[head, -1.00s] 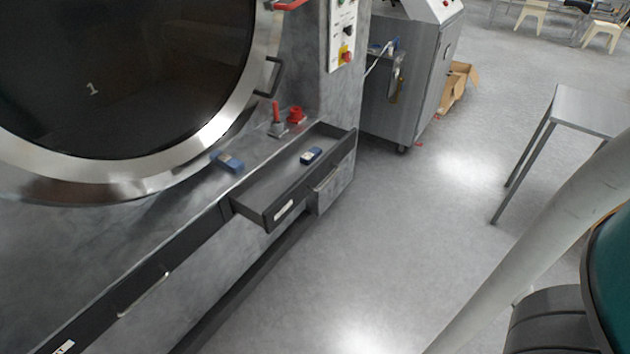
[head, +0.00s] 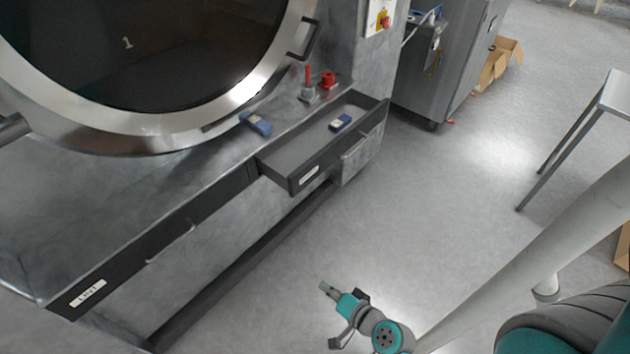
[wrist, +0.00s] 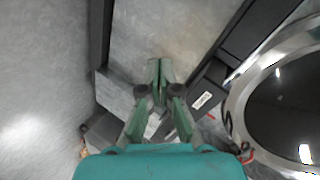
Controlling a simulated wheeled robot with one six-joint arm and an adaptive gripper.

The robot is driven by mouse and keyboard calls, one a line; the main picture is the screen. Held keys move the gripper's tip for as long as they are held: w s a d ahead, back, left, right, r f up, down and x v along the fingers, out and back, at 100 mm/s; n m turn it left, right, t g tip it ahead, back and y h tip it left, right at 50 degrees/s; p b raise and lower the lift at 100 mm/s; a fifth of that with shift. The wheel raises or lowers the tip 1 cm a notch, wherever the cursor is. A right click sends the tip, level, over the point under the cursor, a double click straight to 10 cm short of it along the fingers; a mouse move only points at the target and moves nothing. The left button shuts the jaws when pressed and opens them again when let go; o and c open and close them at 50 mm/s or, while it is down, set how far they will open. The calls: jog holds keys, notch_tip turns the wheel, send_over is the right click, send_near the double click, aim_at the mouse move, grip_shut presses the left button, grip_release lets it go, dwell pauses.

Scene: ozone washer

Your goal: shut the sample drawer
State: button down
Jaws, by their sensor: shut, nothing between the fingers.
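The sample drawer (head: 291,178) is a dark grey drawer that stands pulled out from the machine's front in the head view. My gripper (head: 326,287) is shut and empty, low over the floor, in front of the machine and apart from the drawer. In the wrist view my gripper (wrist: 158,70) also shows with its fingers together. A dark front with a white label (wrist: 202,100) lies beyond it to the right, and appears to be this drawer, partly hidden by my gripper.
The LINT drawer (head: 150,245) is flush at the left. A blue device (head: 256,123), a red-handled valve (head: 308,85) and a red knob (head: 328,79) are on the ledge under the round door (head: 205,122). Open floor (head: 450,190) lies right of the machine. A metal table (head: 612,92) stands further right.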

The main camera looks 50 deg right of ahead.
jog(key=w+d+r+m+t+y, duration=0.1)
jog(key=w+d+r+m+t, duration=0.15)
jog(key=w+d, duration=0.5)
jog(key=t+y, duration=0.1)
jog(key=t, duration=0.2)
send_near(308, 177)
jog(key=shift+m, duration=0.55)
jog(key=w, duration=0.7)
jog(key=shift+w+a+r, duration=0.1)
jog(key=shift+r, duration=0.15)
jog(key=shift+w, duration=0.1)
jog(key=w, duration=1.4)
jog(key=shift+a, duration=0.15)
jog(key=shift+w, duration=0.5)
jog(key=shift+r, duration=0.1)
jog(key=shift+w+r, duration=0.1)
jog(key=shift+w, duration=0.05)
